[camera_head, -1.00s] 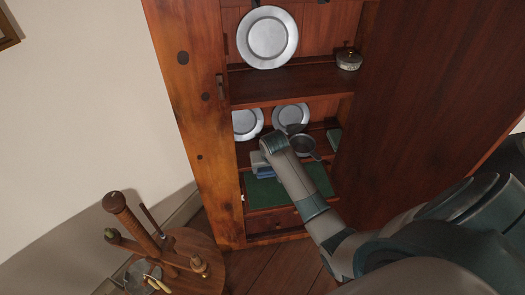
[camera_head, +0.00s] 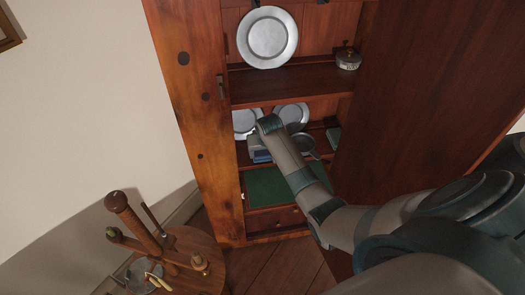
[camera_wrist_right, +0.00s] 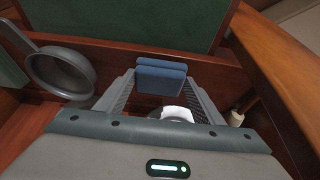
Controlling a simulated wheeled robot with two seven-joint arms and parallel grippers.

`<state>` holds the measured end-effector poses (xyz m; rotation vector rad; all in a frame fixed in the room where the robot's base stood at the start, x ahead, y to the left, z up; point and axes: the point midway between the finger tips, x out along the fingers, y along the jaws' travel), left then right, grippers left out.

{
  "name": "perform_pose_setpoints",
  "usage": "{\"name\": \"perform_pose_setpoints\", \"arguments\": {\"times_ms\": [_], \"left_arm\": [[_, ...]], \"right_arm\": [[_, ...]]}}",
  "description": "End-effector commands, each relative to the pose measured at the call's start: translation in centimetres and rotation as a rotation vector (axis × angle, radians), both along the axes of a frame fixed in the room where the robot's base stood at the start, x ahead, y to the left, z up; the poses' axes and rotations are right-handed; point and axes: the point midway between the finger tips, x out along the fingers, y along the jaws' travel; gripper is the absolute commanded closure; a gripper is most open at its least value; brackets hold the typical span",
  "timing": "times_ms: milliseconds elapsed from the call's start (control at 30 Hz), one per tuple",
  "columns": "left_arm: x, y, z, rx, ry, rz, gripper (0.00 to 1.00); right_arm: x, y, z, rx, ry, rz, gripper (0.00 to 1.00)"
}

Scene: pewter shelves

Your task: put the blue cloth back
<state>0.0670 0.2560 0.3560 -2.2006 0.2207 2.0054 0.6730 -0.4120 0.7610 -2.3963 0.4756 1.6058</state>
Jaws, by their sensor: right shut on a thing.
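The blue cloth (camera_wrist_right: 161,76) is a small folded block between the fingertips of my right gripper (camera_wrist_right: 160,88) in the wrist view. That gripper is shut on it. In the head view the cloth (camera_head: 262,156) shows as a small blue patch below my right gripper (camera_head: 256,147), at the lower shelf of the wooden cabinet (camera_head: 200,130). It is in front of the plates, above the green panel (camera_head: 268,187). Whether the cloth touches the shelf I cannot tell. My left gripper is not in view.
A grey pan (camera_head: 304,144) stands close to the right of my gripper, and it also shows in the wrist view (camera_wrist_right: 60,72). Pewter plates (camera_head: 246,121) lean behind. The cabinet's left post and the large dark door on the right bound the opening. A round wooden stand (camera_head: 190,262) is at lower left.

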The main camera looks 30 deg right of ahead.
Motion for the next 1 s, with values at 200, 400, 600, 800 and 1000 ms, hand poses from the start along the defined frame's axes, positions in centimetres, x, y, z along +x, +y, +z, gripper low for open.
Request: {"name": "perform_pose_setpoints", "arguments": {"times_ms": [200,400,600,800,1000], "left_arm": [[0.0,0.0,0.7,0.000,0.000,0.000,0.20],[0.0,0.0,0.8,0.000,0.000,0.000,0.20],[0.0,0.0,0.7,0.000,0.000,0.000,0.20],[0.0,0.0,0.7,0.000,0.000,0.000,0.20],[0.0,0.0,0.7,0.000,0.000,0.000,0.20]], "right_arm": [[1.7,-0.7,-0.5,0.001,0.004,0.000,0.67],[1.7,-0.7,-1.5,0.000,0.000,0.000,0.67],[1.7,-0.7,-1.5,0.000,0.000,0.000,0.67],[1.7,-0.7,-1.7,0.000,0.000,0.000,0.22],[1.7,-0.7,-1.7,0.000,0.000,-0.001,0.20]]}}
